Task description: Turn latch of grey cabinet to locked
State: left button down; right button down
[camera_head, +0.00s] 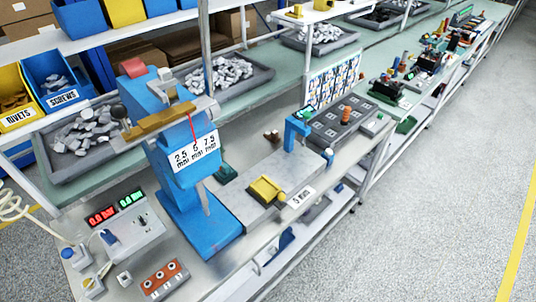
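I cannot make out a grey cabinet or its latch in the head view. The nearest grey thing is a small control box (138,238) with red and green number displays and a switch, at the lower left of the bench. I cannot tell that it is a cabinet, and no latch shows on it. Neither of my grippers is in view.
A blue press (195,205) stands on the metal bench, with a yellow block (266,188) on a grey plate beside it. Blue and yellow bins (51,79) and grey trays of parts (230,72) are behind. The grey floor (430,200) at right is clear.

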aim_at(272, 250)
jog(key=j+z, duration=0.45)
jog(key=j, duration=0.3)
jog(key=l+u, duration=0.75)
jog(key=l, duration=0.3)
jog(key=k+l+u, duration=0.2)
jog(key=l+u, duration=0.2)
jog(key=k+u, duration=0.15)
jog(key=u, duration=0.15)
jog(key=i+z, duration=0.1)
jog(key=z, duration=0.4)
jog(key=k+u, duration=0.1)
jog(key=u, duration=0.4)
